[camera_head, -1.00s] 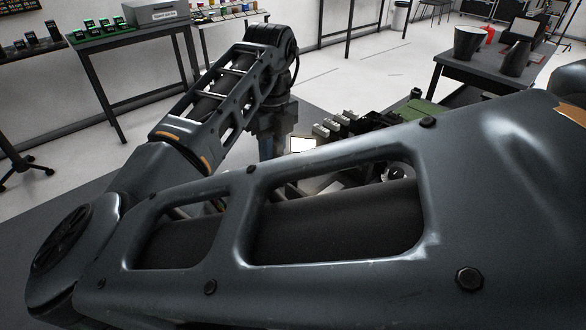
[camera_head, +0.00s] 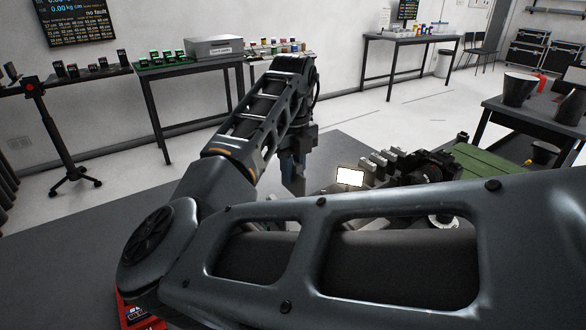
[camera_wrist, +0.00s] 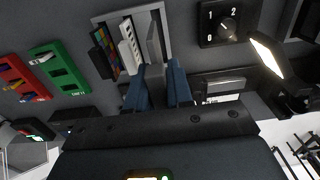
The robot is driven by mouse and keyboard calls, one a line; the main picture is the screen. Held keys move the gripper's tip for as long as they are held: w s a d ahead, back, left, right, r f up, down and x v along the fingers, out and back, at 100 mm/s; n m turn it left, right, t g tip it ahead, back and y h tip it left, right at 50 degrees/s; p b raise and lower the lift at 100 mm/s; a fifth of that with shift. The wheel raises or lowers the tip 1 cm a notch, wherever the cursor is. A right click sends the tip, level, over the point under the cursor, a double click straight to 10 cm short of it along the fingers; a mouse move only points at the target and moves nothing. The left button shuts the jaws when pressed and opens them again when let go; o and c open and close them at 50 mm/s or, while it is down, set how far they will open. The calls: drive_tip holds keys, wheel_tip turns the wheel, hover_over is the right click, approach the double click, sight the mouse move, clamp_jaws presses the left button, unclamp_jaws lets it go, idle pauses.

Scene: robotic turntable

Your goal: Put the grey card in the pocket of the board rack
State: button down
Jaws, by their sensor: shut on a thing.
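In the wrist view my gripper (camera_wrist: 158,75) has two blue fingers with a narrow gap between them. It is shut on the grey card (camera_wrist: 153,42), a thin plate that reaches up from between the fingertips. The board rack (camera_wrist: 166,18) is a light grey frame. Inside it, left of the card, stand a white slotted board (camera_wrist: 129,45) and a board with coloured patches (camera_wrist: 104,50). The card overlaps the rack's right part in the picture; I cannot tell how deep it sits. In the head view my gripper (camera_head: 293,176) points down beside the equipment, and the card is hidden.
A green tray (camera_wrist: 60,70) and a red tray (camera_wrist: 22,78) lie left of the rack. A black dial box (camera_wrist: 228,22) marked with numbers is at its right. A bright lit panel (camera_wrist: 266,57) stands further right, also in the head view (camera_head: 350,176).

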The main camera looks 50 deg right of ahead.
sight(293, 193)
drive_tip(key=shift+f+b, duration=1.45)
drive_tip(key=shift+f, duration=1.2)
drive_tip(key=shift+f+b, duration=0.7)
drive_tip(key=shift+f, duration=1)
drive_tip(key=c, duration=0.9)
unclamp_jaws()
drive_tip(key=shift+c, duration=0.2)
drive_tip(key=shift+r, duration=0.1)
drive_tip(key=shift+r, duration=3.8)
